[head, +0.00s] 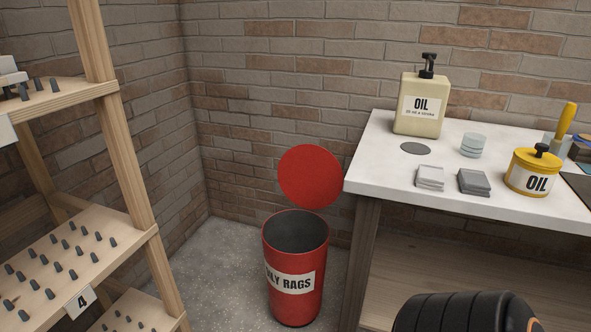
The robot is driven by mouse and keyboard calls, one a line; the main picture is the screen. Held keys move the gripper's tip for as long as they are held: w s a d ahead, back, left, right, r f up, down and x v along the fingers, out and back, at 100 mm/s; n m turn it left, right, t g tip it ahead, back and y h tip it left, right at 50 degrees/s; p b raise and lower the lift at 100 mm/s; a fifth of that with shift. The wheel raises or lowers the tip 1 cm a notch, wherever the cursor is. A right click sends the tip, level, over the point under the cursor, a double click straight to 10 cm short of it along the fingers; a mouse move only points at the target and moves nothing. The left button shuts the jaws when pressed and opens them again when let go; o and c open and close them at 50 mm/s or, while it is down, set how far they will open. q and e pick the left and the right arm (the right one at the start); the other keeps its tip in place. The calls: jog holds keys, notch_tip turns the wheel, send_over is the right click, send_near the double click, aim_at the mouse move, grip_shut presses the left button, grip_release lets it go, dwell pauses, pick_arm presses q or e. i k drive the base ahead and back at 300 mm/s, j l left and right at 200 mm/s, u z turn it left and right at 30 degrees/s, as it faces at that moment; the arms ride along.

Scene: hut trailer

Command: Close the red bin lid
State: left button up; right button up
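The red bin (295,300) stands on the floor in the corner, with an "OILY RAGS" label on its front. Its round red lid (310,176) is open and stands upright behind the bin's mouth, near the brick wall. The inside of the bin looks dark and empty as far as I can see; its bottom is hidden. Neither my left nor my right gripper shows in the head view.
A white-topped workbench (370,148) right of the bin holds an oil pump bottle (422,104) and a yellow oil can (533,172). A wooden pegged shelf (130,240) stands left. A black ribbed part, possibly mine, fills the bottom right.

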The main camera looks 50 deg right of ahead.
aim_at(308, 175)
jog(key=z, duration=1.75)
jog(key=i+j+u, duration=0.1)
jog(key=i+u, duration=0.45)
jog(key=k+j, duration=0.05)
